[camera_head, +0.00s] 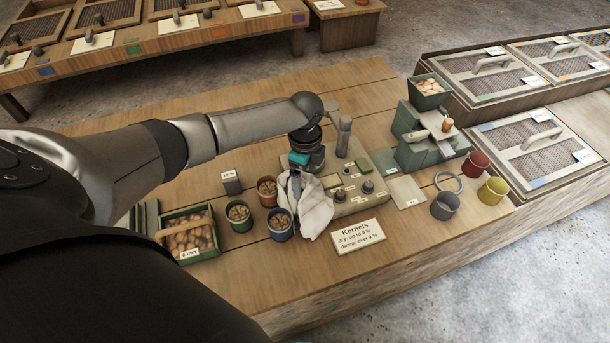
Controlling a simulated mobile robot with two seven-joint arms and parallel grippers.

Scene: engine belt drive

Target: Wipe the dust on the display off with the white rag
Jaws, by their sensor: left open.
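The white rag (316,212) hangs in folds at the left end of a beige device (345,207), beside the cups. My left gripper (295,188) points down at the rag's upper left part and is open; whether its fingers touch the cloth cannot be told. The device's top carries small dark and greenish parts; which one is the display, and any dust on it, is too small to make out. The rag and my wrist hide the device's left end. My right gripper is not in view.
Cups of kernels (239,214) stand close left of the rag, with a green crate (215,243) farther left. A "Kernels" card (357,236) lies in front. A green machine (418,153) and red, yellow and grey cups (445,206) stand to the right.

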